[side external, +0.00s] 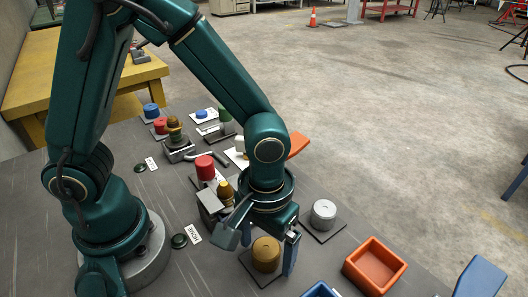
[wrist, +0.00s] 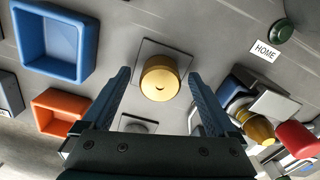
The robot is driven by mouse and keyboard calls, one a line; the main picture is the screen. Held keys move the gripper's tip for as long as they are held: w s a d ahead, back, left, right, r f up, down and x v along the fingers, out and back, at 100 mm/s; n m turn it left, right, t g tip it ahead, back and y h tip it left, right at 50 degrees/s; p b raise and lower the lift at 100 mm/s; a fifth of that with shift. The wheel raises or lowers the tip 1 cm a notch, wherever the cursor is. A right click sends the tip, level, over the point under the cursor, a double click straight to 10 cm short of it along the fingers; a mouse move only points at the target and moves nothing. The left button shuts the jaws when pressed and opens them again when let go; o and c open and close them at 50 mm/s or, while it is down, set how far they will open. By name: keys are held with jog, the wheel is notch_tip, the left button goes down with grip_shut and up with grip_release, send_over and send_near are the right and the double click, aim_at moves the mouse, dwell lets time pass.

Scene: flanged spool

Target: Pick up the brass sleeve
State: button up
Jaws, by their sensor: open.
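The brass sleeve (side external: 266,254) is a short gold cylinder standing upright on a square grey plate (side external: 248,266). In the wrist view the sleeve (wrist: 160,78) shows its round top with a small dark centre mark. My gripper (wrist: 158,75) is open, its two blue fingers to the left and right of the sleeve in that view, with visible gaps on both sides. In the side view my gripper (side external: 268,248) is over the sleeve's plate. How far the fingertips are above or beside the sleeve is hard to tell. Nothing is held.
An orange tray (side external: 375,284) and a blue tray (wrist: 82,45) are nearby. A silver cylinder (side external: 323,212) stands on a dark plate. A fixture with a brass-coloured knob (wrist: 255,128) and a red cylinder (side external: 204,167) stand on the other side. A HOME label (wrist: 265,50) lies flat.

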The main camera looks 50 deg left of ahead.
jog(key=c, duration=1.5)
jog(key=shift+o, duration=0.2)
